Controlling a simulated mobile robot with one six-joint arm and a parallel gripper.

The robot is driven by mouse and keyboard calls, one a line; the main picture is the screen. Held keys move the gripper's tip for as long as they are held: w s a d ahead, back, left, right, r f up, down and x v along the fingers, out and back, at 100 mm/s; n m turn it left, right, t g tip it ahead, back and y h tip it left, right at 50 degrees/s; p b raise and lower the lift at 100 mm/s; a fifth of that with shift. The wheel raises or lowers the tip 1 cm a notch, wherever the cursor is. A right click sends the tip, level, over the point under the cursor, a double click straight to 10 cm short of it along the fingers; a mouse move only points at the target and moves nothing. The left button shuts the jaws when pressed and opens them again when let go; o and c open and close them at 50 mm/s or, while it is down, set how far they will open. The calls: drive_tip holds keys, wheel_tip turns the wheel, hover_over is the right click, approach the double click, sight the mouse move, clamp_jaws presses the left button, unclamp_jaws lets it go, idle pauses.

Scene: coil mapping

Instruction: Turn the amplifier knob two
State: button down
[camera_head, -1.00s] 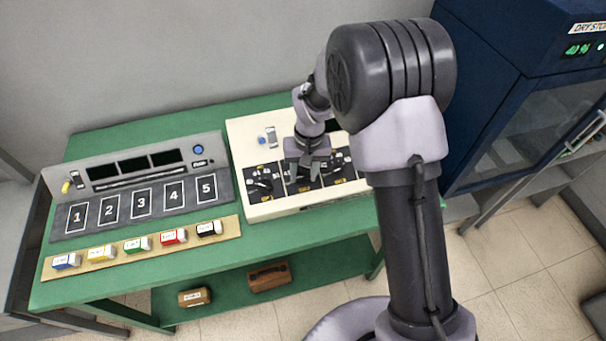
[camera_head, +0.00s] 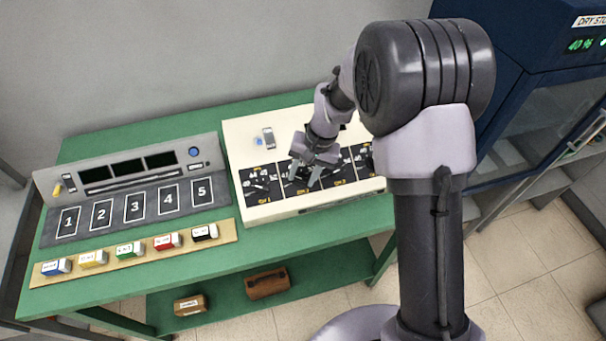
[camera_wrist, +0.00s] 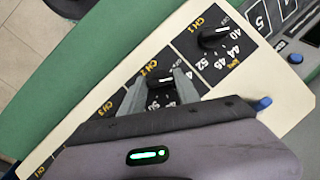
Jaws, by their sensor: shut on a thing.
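The amplifier (camera_head: 236,138) is a cream box on the green table with a row of black channel panels, each with a dark knob and a printed scale. In the wrist view my gripper (camera_wrist: 159,76) has its two grey fingers on either side of the knob at CH 2 (camera_wrist: 162,88), shut on it. The fingers and palm hide part of that knob and its scale. The CH 1 knob (camera_wrist: 213,38) stands clear beside it. In the head view my gripper (camera_head: 304,178) is tilted down over the second panel, and the knob there is mostly hidden.
A grey unit with numbered slots (camera_head: 45,240) stands left of the amplifier, with several coloured blocks on a tan strip (camera_head: 140,262) in front. A blue cabinet (camera_head: 500,60) stands at the right.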

drive_tip(key=c, duration=0.9)
unclamp_jaws()
drive_tip(key=p+v, duration=0.4)
drive_tip(key=v, duration=1.3)
drive_tip(key=shift+s+r, duration=0.1)
drive_tip(key=shift+r, duration=0.15)
drive_tip(key=s+d+t+b, duration=0.2)
drive_tip(key=s+b, duration=0.2)
drive_tip(key=s, duration=0.4)
drive_tip(key=s+d+f+m+t+b, duration=0.1)
drive_tip(key=s+b, duration=0.3)
drive_tip(key=s, duration=0.4)
drive_tip(key=s+d+m+t+h+b, duration=0.1)
drive_tip(key=s+d+t+b, duration=0.1)
drive_tip(key=s, duration=0.6)
drive_tip(key=shift+d+f+t+b, duration=0.2)
drive_tip(key=shift+d+t+b, duration=0.25)
drive_tip(key=shift+b, duration=0.7)
